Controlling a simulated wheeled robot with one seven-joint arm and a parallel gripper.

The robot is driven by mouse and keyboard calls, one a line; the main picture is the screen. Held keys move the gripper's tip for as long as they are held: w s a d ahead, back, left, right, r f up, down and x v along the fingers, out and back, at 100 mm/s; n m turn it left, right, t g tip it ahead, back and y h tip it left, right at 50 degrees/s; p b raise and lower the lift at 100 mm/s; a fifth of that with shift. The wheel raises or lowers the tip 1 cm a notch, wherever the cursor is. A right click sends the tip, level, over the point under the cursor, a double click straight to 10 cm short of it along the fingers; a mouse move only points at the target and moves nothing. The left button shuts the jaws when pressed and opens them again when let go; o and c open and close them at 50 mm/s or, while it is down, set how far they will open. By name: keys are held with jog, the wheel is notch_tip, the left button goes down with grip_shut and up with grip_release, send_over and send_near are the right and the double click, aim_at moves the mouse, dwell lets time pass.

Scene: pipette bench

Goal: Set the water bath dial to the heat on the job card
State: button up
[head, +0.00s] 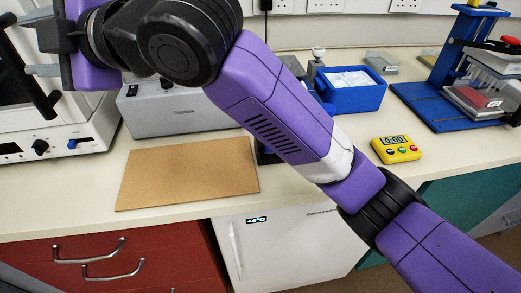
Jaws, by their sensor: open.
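My gripper (42,43) is at the upper left of the head view, its two grey fingers apart and pointing left. It is empty and in front of a white cabinet (60,120) with a black handle, a black knob (40,147) and a blue knob (72,144). A grey box (180,112) with a dark label and a small black switch or display stands at the back of the bench. It may be the water bath, but I cannot tell. My arm hides part of it. I see no dial or job card that I can identify.
A brown board (185,178) lies on the bench (290,200). My arm crosses the middle. Below are red drawers (120,265) and a white fridge (285,255).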

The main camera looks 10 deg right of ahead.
jog(key=s+d+f+m+t+h+p, duration=0.1)
jog(key=d+f+m+t, duration=0.2)
jog(key=d+m+t, duration=0.35)
jog(key=d+f+m+t+h+p, duration=0.1)
jog(key=d+f+m+t, duration=0.25)
jog(key=d+m, duration=0.65)
jog(key=s+d+f+m+t+h+p, duration=0.1)
jog(key=s+d+f+m+t+h, duration=0.1)
jog(key=s+d+f+m+h, duration=0.5)
jog(key=shift+s+d+f+t+h, duration=0.5)
jog(key=shift+s+d+f, duration=0.4)
jog(key=shift+d+f, duration=1.3)
jog(key=shift+d+r+m, duration=0.25)
jog(key=shift+d+r, duration=0.05)
